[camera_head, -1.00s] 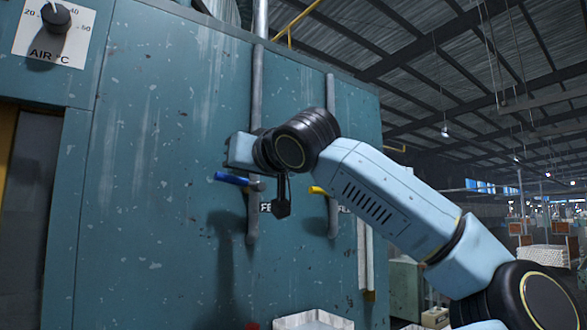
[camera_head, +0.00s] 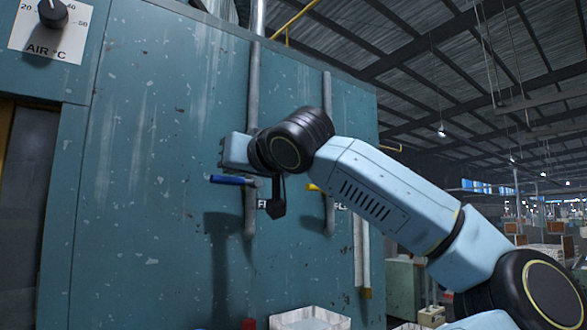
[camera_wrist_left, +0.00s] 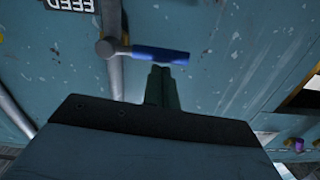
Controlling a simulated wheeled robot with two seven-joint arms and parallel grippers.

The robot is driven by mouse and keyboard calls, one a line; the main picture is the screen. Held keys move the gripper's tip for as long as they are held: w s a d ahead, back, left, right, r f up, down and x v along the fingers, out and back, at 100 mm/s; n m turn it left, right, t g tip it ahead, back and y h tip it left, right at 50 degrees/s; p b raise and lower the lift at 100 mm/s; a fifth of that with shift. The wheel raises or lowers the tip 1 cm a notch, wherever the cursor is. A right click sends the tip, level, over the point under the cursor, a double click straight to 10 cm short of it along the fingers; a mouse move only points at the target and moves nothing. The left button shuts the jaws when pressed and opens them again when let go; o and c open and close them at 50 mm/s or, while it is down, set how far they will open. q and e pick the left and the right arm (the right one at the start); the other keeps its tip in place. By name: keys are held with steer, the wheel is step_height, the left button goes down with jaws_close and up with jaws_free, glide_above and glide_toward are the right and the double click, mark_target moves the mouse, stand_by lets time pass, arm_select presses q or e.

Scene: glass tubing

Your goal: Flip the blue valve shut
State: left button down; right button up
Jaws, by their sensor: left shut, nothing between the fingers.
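The blue valve handle (camera_head: 232,180) juts out left, nearly level, from its upright grey pipe (camera_head: 250,212) on the teal wall. In the left wrist view, where things appear upside down, the blue handle (camera_wrist_left: 160,55) lies across the pipe beside the FEED label (camera_wrist_left: 70,4). My left gripper (camera_wrist_left: 162,68) is shut and empty, its fingertips right at the handle's edge; I cannot tell whether they touch. In the head view my arm enters from the right and the gripper body (camera_head: 236,151) is just above the handle; its fingers are hidden there. My right gripper is not in view.
A yellow valve handle (camera_head: 314,187) sits on a second pipe (camera_head: 329,215) to the right, partly hidden by my arm. A dial (camera_head: 53,14) marked AIR °C is at upper left. A white crate (camera_head: 312,319) stands below. The wall left of the handle is clear.

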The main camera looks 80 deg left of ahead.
arm_select(q)
steer(key=w+d+r+p, duration=0.2)
steer(key=w+d+r, duration=0.2)
steer(key=d, duration=0.5)
steer(key=shift+w+d+r, duration=0.15)
steer(key=shift+w+d, duration=0.15)
steer(key=shift+w, duration=0.25)
